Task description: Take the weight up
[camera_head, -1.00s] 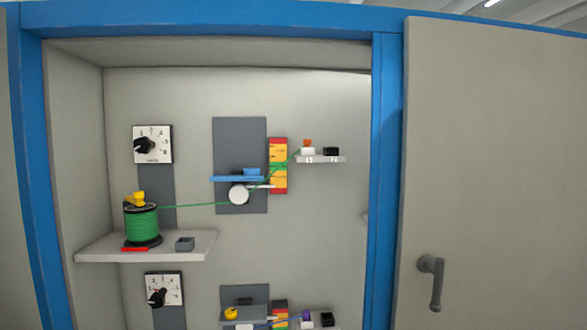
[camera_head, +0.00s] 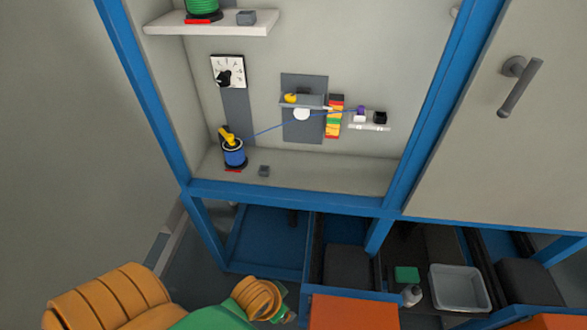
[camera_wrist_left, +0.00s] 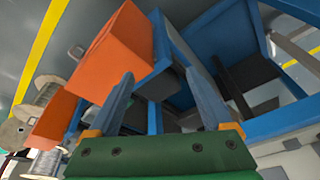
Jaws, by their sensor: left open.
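Nothing in view is clearly marked as the weight. My left arm shows at the bottom of the head view, low and away from the cabinet pieces. My right gripper is not in view.
The blue cabinet frame (camera_head: 290,199) edges the open bay. A grey door (camera_head: 520,150) with a handle is at right. Below are an orange drawer front (camera_head: 352,312), a grey bin (camera_head: 458,288) and a green block (camera_head: 406,274). The upper shelf (camera_head: 215,24) overhangs the lower station.

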